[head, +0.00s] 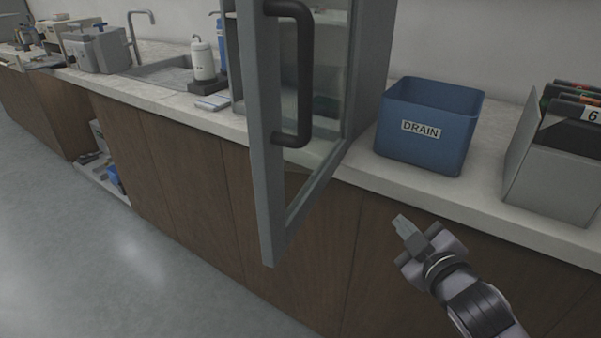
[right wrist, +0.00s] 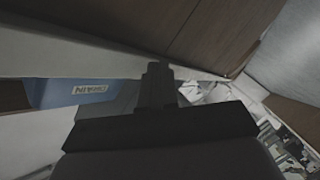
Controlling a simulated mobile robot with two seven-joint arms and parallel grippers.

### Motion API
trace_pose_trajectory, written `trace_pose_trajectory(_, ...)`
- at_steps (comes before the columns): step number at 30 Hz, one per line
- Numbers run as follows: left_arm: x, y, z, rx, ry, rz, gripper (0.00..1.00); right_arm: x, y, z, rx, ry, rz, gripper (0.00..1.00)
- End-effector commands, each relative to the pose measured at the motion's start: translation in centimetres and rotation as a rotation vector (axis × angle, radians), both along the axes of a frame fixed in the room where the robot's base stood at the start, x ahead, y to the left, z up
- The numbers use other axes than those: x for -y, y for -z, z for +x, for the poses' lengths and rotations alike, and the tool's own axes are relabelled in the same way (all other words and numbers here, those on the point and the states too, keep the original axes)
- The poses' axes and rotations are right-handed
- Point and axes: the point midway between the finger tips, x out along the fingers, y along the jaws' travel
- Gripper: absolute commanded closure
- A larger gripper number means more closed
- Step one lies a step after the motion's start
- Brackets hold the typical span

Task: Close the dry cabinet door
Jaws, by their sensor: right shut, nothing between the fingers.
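The dry cabinet door (head: 262,150) is a grey-framed glass door with a dark bar handle (head: 306,75). In the head view it stands open, swung out past the counter's front edge. The grey cabinet (head: 370,50) stands on the counter behind it, partly hidden by the door. My right gripper (head: 404,224) is shut and empty, to the right of the door and apart from it, in front of the counter. In the right wrist view the shut fingers (right wrist: 157,85) show dark in the middle. My left gripper is not in view.
A blue bin marked DRAIN (head: 430,110) stands on the counter (head: 480,190) right of the cabinet; it also shows in the right wrist view (right wrist: 60,92). A grey file holder (head: 550,165) is farther right. A sink (head: 165,75) and a white bottle (head: 203,60) are left.

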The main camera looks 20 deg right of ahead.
Motion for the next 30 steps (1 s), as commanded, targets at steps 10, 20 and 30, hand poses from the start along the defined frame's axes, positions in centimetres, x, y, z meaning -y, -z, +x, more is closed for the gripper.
trace_pose_trajectory(10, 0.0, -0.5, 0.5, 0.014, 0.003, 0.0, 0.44, 0.6, -10.6, 3.0, 0.419, -0.142, -0.348, 1.0)
trace_pose_trajectory(20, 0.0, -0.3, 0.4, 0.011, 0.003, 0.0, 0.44, -1.8, -21.6, 1.3, 0.921, -0.341, -0.875, 1.0)
trace_pose_trajectory(30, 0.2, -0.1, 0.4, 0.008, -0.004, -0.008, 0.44, -4.4, -26.2, -4.3, 1.386, -0.619, -1.535, 1.0)
